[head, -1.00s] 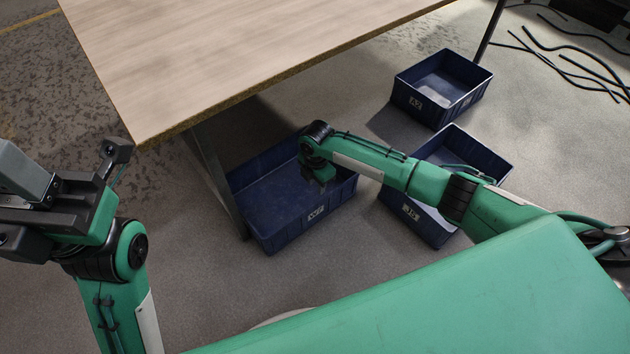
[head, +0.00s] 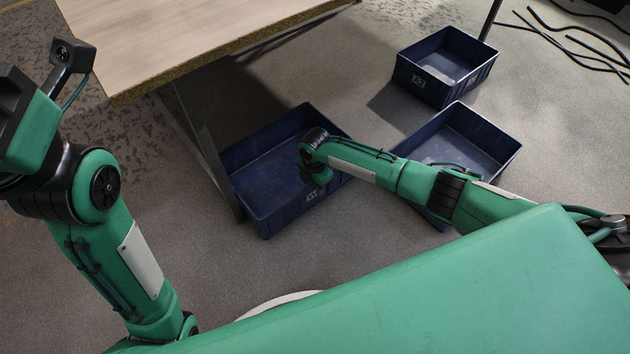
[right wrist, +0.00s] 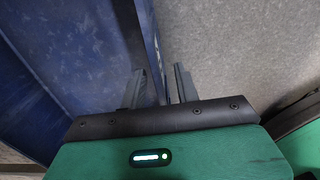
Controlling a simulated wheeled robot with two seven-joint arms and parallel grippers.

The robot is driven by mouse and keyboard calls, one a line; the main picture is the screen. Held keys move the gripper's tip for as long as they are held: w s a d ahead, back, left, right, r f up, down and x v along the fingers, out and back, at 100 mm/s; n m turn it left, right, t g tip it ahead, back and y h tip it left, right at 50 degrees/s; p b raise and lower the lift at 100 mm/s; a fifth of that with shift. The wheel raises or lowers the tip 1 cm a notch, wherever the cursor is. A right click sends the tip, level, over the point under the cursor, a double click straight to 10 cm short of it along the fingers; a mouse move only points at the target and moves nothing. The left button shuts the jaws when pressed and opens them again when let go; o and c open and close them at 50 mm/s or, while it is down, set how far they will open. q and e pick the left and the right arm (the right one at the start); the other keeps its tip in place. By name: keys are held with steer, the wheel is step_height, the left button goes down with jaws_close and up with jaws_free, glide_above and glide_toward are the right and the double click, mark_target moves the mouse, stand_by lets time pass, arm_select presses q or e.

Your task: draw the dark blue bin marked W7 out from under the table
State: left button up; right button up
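The dark blue bin marked W7 (head: 250,208) stands on the floor beside the table leg, its left back part by the table's edge. Its pale label (head: 312,196) shows on the front wall, partly covered by my right gripper (head: 320,180). In the right wrist view the bin's wall (right wrist: 152,45) runs between the two fingers of my right gripper (right wrist: 160,85), one inside and one outside. Floor shows between the wall and the outer finger, so the gripper is open around the wall. My left arm is at the left edge; its fingertips are out of frame.
The wooden table (head: 190,40) covers the upper left, with a metal leg (head: 208,150) close to the bin's left side. Another blue bin (head: 475,145) lies under my right forearm, and a third (head: 420,85) stands behind it. Black cables (head: 575,45) lie at the upper right.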

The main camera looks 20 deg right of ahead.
steer(key=shift+f, duration=0.5)
jaws_close()
stand_by(1.2)
